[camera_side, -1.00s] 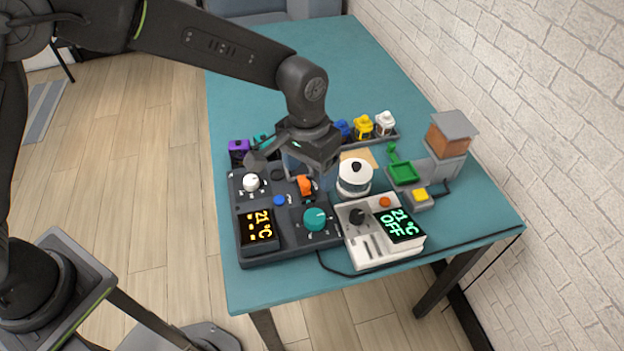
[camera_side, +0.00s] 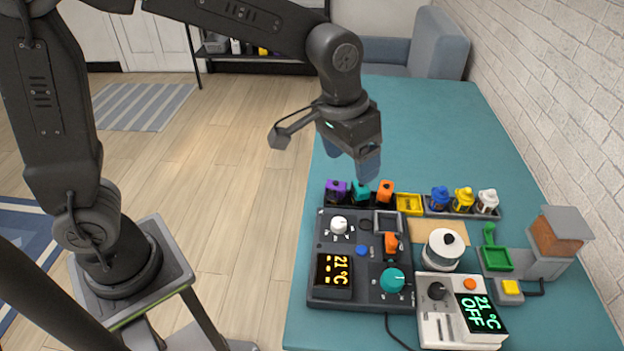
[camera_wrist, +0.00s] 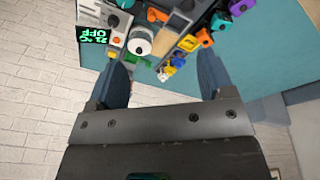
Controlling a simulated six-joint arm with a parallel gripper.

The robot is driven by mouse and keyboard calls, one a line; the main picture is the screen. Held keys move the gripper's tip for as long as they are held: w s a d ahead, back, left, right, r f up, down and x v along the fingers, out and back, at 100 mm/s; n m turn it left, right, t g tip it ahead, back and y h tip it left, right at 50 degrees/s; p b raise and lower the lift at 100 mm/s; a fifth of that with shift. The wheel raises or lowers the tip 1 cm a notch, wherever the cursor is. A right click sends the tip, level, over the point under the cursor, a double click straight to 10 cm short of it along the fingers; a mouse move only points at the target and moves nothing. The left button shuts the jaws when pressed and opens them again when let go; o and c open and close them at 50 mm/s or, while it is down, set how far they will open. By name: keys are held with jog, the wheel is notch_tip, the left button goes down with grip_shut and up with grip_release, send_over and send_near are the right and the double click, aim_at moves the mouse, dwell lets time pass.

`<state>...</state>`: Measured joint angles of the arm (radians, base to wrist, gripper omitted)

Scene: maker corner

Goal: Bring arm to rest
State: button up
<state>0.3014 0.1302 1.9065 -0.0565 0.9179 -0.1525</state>
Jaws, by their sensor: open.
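My gripper (camera_side: 352,162) hangs above the far part of the teal table (camera_side: 415,125), beyond the row of coloured pots. It also shows in the wrist view (camera_wrist: 165,80), its two bluish fingers spread wide apart with nothing between them. It touches nothing that I can see. My arm reaches in from the left in the side view, with its end pointing down.
On the table stand a dark control panel (camera_side: 330,297), a white unit (camera_side: 435,325) reading "21°C OFF", a white pot with a black knob (camera_side: 442,262), several coloured pots and a hopper device (camera_side: 558,240). A sofa (camera_side: 440,50) stands behind; the table's far part is clear.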

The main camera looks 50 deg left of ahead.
jog(key=s+a+r+n+t+y, duration=0.1)
jog(key=s+a+r+t, duration=0.2)
jog(key=s+a, duration=0.9)
jog(key=s+r, duration=0.1)
jog(key=s, duration=0.3)
jog(key=shift+s+a+r+t, duration=0.15)
jog(key=shift+s+a+t, duration=0.1)
jog(key=shift+t, duration=0.15)
